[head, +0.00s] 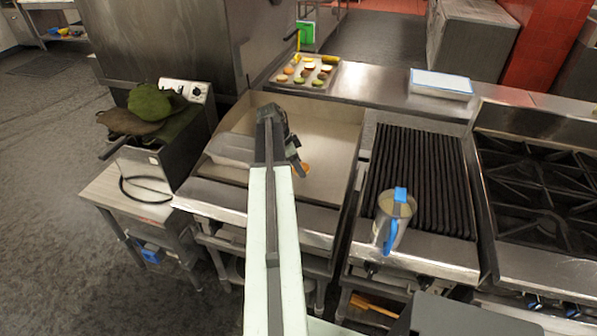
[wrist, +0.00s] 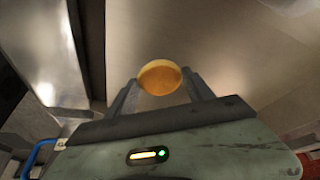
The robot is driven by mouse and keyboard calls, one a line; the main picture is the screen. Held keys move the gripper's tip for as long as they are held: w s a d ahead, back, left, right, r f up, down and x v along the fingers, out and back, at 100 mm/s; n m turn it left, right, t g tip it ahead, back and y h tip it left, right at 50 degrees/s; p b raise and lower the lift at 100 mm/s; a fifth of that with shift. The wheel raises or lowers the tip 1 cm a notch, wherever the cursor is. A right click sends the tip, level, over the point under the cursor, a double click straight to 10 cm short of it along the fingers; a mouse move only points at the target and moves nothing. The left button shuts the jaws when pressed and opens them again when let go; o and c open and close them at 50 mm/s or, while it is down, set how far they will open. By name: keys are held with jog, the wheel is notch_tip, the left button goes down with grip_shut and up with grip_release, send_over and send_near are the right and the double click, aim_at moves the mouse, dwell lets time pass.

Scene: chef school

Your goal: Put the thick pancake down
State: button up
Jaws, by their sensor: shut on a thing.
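The thick pancake (wrist: 160,77) is a round golden-orange disc between the two fingers of my gripper (wrist: 162,88) in the wrist view. My gripper is shut on it. In the head view a small orange edge of the pancake (head: 305,169) shows beside my gripper (head: 298,162), over the flat griddle (head: 325,150). My arm hides part of the griddle and most of the pancake there. I cannot tell whether the pancake touches the griddle surface.
A pale translucent container (head: 230,148) sits on the griddle's left. A ribbed grill (head: 425,175) with a metal jug (head: 393,222) is right. A fryer (head: 180,140) stands left. Behind are a food tray (head: 288,82) and a white-blue box (head: 441,83). The griddle's right half looks clear.

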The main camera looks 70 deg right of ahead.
notch_tip(320, 180, down, 4)
jog(key=shift+a+r+b, duration=0.1)
jog(key=shift+r+b, duration=0.05)
jog(key=shift+b, duration=1.1)
jog(key=shift+r, duration=0.2)
jog(key=shift+f, duration=0.15)
jog(key=o, duration=1.5)
jog(key=shift+r+p, duration=0.5)
jog(key=shift+p, duration=0.05)
jog(key=p+v, duration=1)
jog(key=v, duration=0.1)
jog(key=shift+w+r, duration=0.1)
jog(key=shift+r, duration=0.1)
